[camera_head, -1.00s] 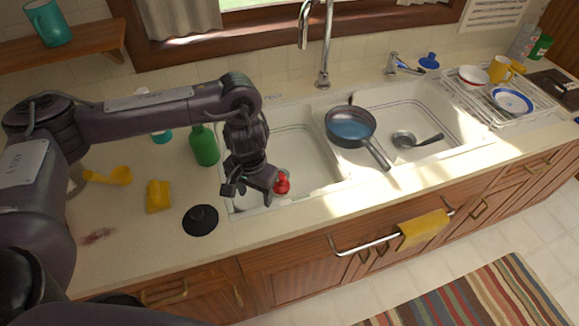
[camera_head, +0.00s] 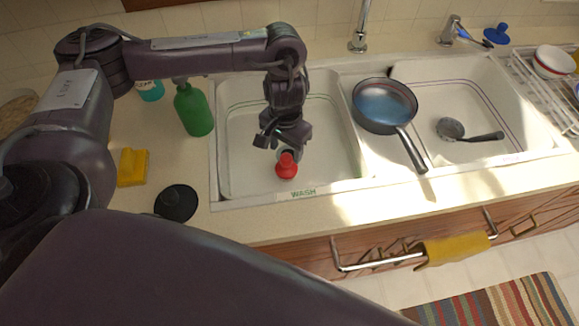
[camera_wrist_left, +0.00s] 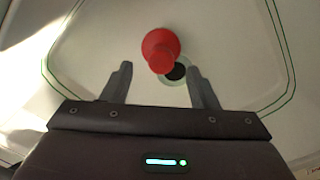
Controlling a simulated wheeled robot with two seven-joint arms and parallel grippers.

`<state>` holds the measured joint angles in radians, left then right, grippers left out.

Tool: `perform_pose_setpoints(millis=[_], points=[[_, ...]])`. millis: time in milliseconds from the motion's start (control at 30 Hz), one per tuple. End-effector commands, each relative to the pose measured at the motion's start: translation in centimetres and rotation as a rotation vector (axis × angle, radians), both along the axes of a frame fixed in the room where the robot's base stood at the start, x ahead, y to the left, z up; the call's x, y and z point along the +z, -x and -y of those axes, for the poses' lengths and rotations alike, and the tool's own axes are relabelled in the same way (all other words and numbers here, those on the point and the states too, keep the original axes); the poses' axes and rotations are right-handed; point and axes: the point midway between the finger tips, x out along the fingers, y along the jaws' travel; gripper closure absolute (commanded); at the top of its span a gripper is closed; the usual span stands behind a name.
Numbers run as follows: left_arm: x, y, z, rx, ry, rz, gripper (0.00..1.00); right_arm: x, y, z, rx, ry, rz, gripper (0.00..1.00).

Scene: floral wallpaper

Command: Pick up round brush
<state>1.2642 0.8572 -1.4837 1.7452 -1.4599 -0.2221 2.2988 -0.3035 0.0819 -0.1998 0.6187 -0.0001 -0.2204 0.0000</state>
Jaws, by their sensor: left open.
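A red round thing with a knob (camera_head: 286,165) lies in the left sink basin (camera_head: 235,150); it may be the round brush, but I cannot see bristles. A similar blue knobbed thing (camera_head: 496,35) stands on the counter behind the right basin. My left gripper (camera_head: 281,140) is open and empty, pointing down just above the red thing. In the left wrist view the red thing (camera_wrist_left: 160,45) shows between and just beyond the two open fingers (camera_wrist_left: 159,68), beside the dark drain (camera_wrist_left: 176,71). My right gripper is not in view.
A blue pan (camera_head: 384,103) rests on the divider, its handle toward the front. A ladle (camera_head: 452,129) lies in the right basin. A green bottle (camera_head: 194,110), a yellow sponge (camera_head: 132,167) and a black knobbed disc (camera_head: 176,203) are left of the sink. The basin walls surround my gripper.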

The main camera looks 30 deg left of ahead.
Motion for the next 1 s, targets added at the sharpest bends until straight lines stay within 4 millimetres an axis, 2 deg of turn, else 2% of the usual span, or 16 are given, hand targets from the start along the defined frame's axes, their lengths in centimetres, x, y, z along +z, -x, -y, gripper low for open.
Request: perform_pose_setpoints(millis=[33,433,767,1000], points=[[-0.9,0.1,0.0,0.001,0.002,-0.003,0.46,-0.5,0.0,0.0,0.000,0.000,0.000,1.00],[-6.3,-0.6,-0.1,0.002,0.002,-0.003,0.46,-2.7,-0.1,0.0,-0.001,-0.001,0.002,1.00],[-6.8,-0.7,-0.1,-0.001,0.000,0.000,0.46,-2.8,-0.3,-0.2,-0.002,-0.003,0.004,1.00],[-6.8,-0.6,-0.1,0.000,0.000,0.000,0.75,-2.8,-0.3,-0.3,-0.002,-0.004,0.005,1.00]])
